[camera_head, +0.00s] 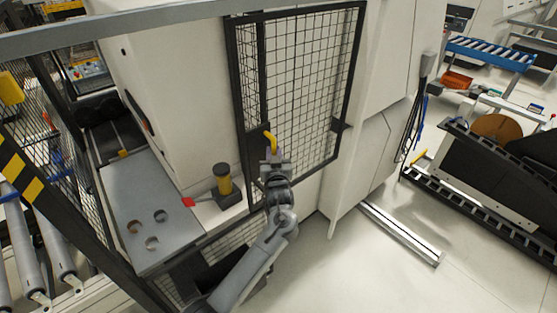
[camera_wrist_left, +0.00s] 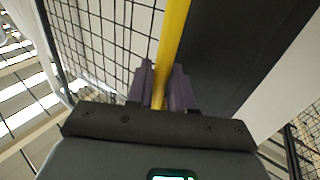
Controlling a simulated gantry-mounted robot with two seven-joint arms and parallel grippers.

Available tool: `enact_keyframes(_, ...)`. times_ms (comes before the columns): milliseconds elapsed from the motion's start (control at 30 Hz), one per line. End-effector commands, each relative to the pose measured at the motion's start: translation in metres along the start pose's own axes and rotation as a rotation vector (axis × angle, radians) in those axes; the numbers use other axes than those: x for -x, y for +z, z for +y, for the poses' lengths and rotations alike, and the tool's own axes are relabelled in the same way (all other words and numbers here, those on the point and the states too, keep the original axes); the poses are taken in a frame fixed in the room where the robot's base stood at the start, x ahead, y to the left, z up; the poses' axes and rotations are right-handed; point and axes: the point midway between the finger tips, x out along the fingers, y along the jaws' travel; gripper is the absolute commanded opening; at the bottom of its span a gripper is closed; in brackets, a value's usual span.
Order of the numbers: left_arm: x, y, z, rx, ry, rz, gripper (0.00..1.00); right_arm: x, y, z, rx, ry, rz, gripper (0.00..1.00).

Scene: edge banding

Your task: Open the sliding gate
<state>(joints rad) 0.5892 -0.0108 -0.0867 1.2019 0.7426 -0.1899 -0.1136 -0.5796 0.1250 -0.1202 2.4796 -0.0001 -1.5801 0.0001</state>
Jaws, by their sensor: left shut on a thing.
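The sliding gate (camera_head: 310,85) is a black-framed wire mesh panel standing in front of the white machine. A yellow handle (camera_head: 270,139) sits on its left part. My left gripper (camera_head: 274,158) is at the handle's lower end. In the left wrist view the left gripper's two fingers (camera_wrist_left: 162,88) are shut on the yellow handle (camera_wrist_left: 173,35), one on each side. Mesh and a dark frame post (camera_wrist_left: 235,45) show behind it. The fingers hide the lower part of the handle. My right gripper is in neither view.
A grey panel with round holes (camera_head: 145,200) lies to the left, beside a black and yellow post (camera_head: 223,180) and a small red part (camera_head: 188,202). A metal floor rail (camera_head: 400,233) lies at the right. Open floor (camera_head: 340,275) is at the lower right.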

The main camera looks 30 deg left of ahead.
Motion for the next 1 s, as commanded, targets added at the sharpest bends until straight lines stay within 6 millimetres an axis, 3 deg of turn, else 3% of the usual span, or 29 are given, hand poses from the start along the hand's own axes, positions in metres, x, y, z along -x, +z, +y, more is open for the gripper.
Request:
enact_keyframes(267,0.0,-0.001,0.0,-0.001,0.0,0.001,0.0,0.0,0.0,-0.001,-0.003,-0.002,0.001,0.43)
enact_keyframes(300,0.0,-0.001,0.0,-0.001,0.0,0.001,0.23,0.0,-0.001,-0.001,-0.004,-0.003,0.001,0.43)
enact_keyframes(400,0.0,-0.001,0.0,0.0,-0.001,0.001,0.38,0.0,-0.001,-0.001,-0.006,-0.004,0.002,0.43)
enact_keyframes(767,0.002,0.0,0.0,0.0,0.0,0.001,0.38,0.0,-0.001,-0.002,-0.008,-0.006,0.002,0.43)
enact_keyframes(1000,0.027,0.001,0.0,0.001,0.0,0.001,0.38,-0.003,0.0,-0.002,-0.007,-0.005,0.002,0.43)
